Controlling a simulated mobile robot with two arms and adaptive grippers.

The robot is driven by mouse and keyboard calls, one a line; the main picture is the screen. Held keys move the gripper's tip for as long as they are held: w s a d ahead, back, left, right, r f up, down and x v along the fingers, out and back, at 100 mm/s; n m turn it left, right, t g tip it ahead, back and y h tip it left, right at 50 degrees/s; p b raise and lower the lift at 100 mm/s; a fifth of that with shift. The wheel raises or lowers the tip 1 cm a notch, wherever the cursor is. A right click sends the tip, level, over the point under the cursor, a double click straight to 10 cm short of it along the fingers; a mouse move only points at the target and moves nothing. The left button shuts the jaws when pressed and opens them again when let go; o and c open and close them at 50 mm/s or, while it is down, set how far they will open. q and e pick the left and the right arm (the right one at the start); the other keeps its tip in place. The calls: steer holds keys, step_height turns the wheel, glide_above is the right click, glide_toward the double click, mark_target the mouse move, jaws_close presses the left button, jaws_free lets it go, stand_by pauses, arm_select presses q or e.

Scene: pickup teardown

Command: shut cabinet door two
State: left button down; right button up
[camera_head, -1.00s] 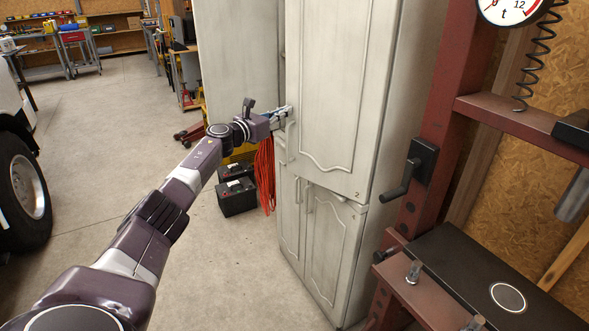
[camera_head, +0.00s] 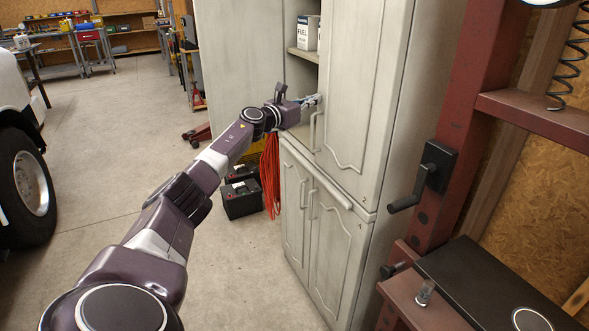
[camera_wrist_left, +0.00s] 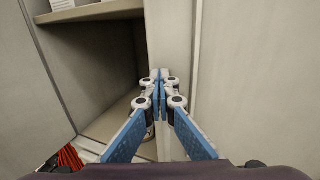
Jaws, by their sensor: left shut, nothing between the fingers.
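Cabinet door two (camera_head: 355,90) is the pale upper right door, marked with a 2 near its lower corner. It stands close to the cabinet front; I cannot tell whether it is fully flush. Its handle (camera_head: 314,132) is near its left edge. My left gripper (camera_head: 318,99) is shut and empty, at the left edge of the door just above the handle. In the left wrist view the closed fingertips (camera_wrist_left: 160,76) are at the door's edge (camera_wrist_left: 170,35), apparently touching it. The open shelf space is left of them. My right gripper is out of view.
Lower doors (camera_head: 335,230) look closed. Black batteries (camera_head: 242,198) and an orange cable (camera_head: 270,175) are left of the cabinet. A red press frame (camera_head: 455,120) stands right.

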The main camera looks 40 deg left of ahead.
arm_select(q)
steer(key=shift+d+r, duration=0.15)
steer(key=shift+r, duration=0.05)
steer(key=shift+s+f, duration=0.25)
steer(key=shift+s, duration=0.1)
steer(key=s, duration=1.1)
steer(key=shift+s+d, duration=0.15)
steer(key=shift+d, duration=0.1)
stand_by(0.3)
